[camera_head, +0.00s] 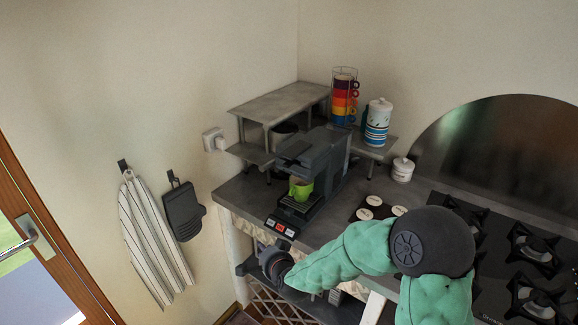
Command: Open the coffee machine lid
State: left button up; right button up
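The dark grey coffee machine (327,157) stands on the counter in the middle of the head view. Its lid (304,146) is on top at the front; it looks lowered, though the dark surfaces make this hard to tell. A green cup (301,189) stands under the machine's spout. My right gripper (247,265), on the green-sleeved arm from the right, is in front of and below the machine, near the counter's front edge. It is apart from the lid, and its fingers are too small and dark to read. My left gripper is not in view.
A small grey shelf (279,103) stands behind the machine. Stacked coloured cups (344,98) and a striped jar (377,124) are to its right. Coasters (374,200) and a gas hob (532,245) lie right. A striped towel (150,235) hangs on the left wall.

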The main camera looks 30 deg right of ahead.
jog(key=d+r+m+t+h, duration=0.2)
jog(key=d+r+m, duration=0.15)
jog(key=r, duration=0.65)
jog(key=m+t+h, duration=0.2)
jog(key=m+h, duration=0.2)
jog(key=m, duration=0.1)
send_near(301, 149)
jog(key=s+a+f, duration=0.1)
jog(key=s+a, duration=0.3)
jog(key=a, duration=0.2)
jog(key=x, duration=1.1)
jog(key=shift+a+y+b, duration=0.15)
jog(key=shift+y+b, duration=0.15)
jog(key=shift+b, duration=0.1)
jog(key=shift+r+n, duration=0.1)
jog(key=shift+n, duration=0.15)
grip_shut()
